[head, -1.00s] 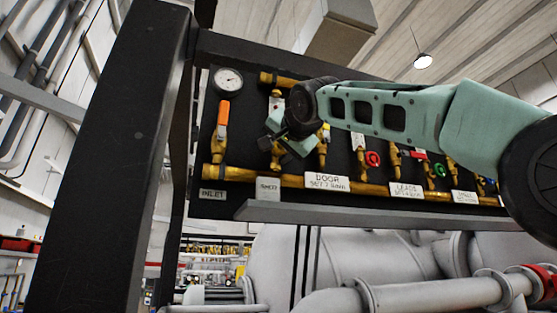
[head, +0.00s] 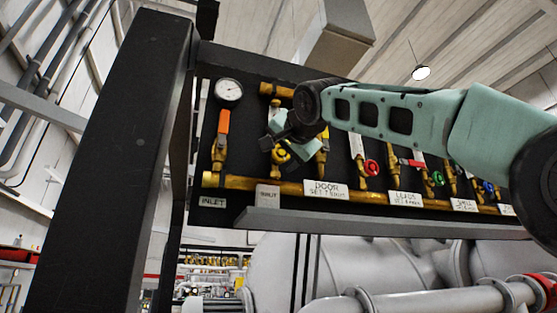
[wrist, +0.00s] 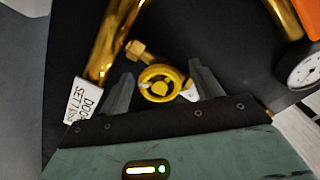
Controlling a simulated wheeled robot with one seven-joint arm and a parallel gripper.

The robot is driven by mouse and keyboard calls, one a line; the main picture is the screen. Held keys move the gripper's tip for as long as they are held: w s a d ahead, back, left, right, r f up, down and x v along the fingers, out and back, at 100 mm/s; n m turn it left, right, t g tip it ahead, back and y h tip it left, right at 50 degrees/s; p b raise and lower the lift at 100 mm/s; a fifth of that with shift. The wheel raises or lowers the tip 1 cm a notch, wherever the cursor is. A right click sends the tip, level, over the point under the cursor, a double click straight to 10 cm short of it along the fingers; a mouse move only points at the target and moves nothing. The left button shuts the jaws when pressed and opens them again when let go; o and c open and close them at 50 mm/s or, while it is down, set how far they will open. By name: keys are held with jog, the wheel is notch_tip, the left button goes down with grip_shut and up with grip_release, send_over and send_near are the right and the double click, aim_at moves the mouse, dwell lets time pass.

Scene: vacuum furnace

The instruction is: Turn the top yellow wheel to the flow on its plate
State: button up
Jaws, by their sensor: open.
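A yellow handwheel (head: 281,154) sits on a brass valve of the dark panel, partly behind my gripper in the head view. In the wrist view the yellow wheel (wrist: 160,84) shows face-on, with a brass fitting at its upper left. My gripper (wrist: 163,76) is open, with one finger to each side of the wheel; I cannot tell if either touches it. In the head view my gripper (head: 288,147) is at the panel's left part. The DOOR plate (head: 326,190) hangs on the lower brass pipe; its set flow is too blurred to read surely. It also shows in the wrist view (wrist: 83,103).
A pressure gauge (head: 228,91) and an orange-handled valve (head: 223,123) are left of my gripper. Red (head: 371,168) and green (head: 437,178) wheels are to the right. A grey ledge (head: 370,226) runs below the panel. A black post (head: 115,150) stands at left.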

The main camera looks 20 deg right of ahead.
jog(key=s+b, duration=0.4)
jog(key=s, duration=1.1)
jog(key=shift+s, duration=0.25)
